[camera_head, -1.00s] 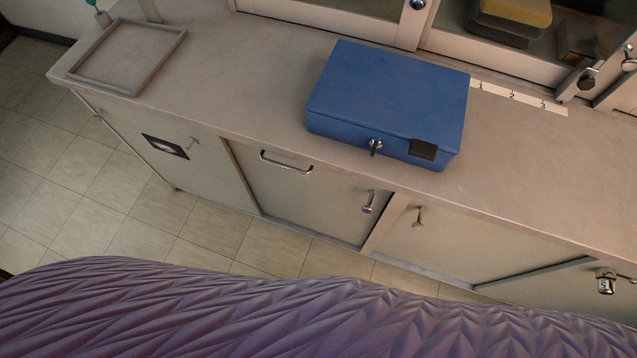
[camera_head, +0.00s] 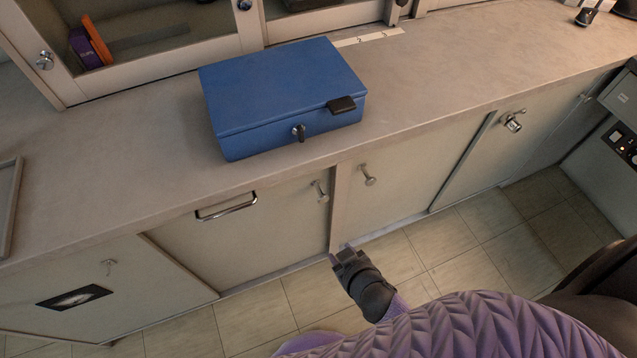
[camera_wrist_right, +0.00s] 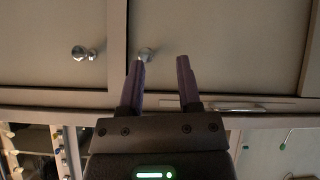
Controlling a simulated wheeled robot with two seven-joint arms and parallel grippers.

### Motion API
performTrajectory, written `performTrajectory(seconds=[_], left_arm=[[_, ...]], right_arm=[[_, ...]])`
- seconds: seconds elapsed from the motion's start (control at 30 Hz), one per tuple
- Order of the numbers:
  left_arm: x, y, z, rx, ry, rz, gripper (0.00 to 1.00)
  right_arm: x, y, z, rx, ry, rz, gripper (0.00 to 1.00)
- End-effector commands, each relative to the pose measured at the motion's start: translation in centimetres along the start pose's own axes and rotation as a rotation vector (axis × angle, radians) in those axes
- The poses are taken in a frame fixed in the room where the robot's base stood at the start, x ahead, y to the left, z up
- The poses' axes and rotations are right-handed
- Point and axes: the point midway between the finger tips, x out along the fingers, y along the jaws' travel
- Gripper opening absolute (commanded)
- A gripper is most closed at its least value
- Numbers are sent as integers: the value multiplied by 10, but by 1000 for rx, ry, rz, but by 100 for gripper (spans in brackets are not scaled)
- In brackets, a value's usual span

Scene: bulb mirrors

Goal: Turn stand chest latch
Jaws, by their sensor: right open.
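A blue chest (camera_head: 282,92) with a closed lid stands on the grey counter. A small metal turn latch (camera_head: 299,132) is on its front face, and a black block-shaped part (camera_head: 341,104) sits at the right of its front lid edge. My right gripper (camera_head: 341,256) is below the counter in front of the cabinet doors, well apart from the chest. In the right wrist view the right gripper (camera_wrist_right: 162,68) has its two fingers apart with nothing between them. The chest is not in the right wrist view. My left gripper is not in view.
A glass-fronted cabinet (camera_head: 150,40) stands behind the chest. A tray (camera_head: 8,205) lies at the far left.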

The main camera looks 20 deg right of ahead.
Motion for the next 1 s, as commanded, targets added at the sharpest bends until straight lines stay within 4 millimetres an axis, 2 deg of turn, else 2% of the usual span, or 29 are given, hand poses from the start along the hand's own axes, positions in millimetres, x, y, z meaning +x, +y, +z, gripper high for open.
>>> performTrajectory(seconds=[0.03,0.07,0.17,0.2,0.3,0.4,0.57,1.0], left_arm=[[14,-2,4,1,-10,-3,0],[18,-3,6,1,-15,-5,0],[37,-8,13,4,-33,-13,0],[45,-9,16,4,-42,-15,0],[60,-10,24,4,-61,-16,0],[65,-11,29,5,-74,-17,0],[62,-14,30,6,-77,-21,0],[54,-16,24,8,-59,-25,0]], right_arm=[[8,1,-16,5,71,11,44],[10,3,-30,9,120,20,44],[8,10,-83,21,307,51,44],[4,13,-106,26,389,65,44],[-15,21,-154,41,573,95,44],[-33,27,-181,49,680,111,44],[-38,29,-197,50,716,116,44],[1,36,-230,49,713,116,44]])
